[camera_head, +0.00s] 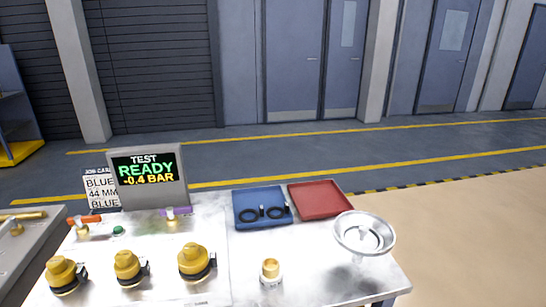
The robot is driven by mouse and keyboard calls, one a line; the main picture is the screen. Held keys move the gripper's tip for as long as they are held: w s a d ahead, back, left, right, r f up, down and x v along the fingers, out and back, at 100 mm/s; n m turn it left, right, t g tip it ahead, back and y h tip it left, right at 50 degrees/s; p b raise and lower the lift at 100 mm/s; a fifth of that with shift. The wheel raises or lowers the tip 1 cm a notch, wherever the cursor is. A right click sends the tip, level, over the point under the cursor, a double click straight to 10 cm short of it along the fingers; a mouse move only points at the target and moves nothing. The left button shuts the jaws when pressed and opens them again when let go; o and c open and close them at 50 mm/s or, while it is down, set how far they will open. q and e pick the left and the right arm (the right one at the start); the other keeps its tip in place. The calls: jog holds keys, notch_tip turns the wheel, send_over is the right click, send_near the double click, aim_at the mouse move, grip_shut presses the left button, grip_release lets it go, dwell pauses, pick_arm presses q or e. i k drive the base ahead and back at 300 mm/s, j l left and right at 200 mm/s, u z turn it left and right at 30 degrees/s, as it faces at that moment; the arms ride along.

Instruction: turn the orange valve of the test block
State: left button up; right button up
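The orange valve (84,220) is a small orange lever handle on a brass body, at the back left of the white-topped test block, left of the display. A purple-handled valve (175,212) sits in front of the display's right side. Neither of my grippers shows in the head view.
Several yellow caps (194,261) stand along the front. A brass fitting (270,272) stands right of them. A blue tray (245,196) holds two black rings. A red tray (320,198) looks empty. A job card (101,188) reads "BLUE 44 MM BLUE".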

aim_at(80, 221)
jog(key=u, duration=1.4)
jog(key=i+j+z, duration=0.1)
jog(key=z, duration=0.3)
jog(key=i+j+z, duration=0.1)
jog(key=z, duration=0.25)
jog(key=i+j+z, duration=0.15)
jog(key=z, duration=0.25)
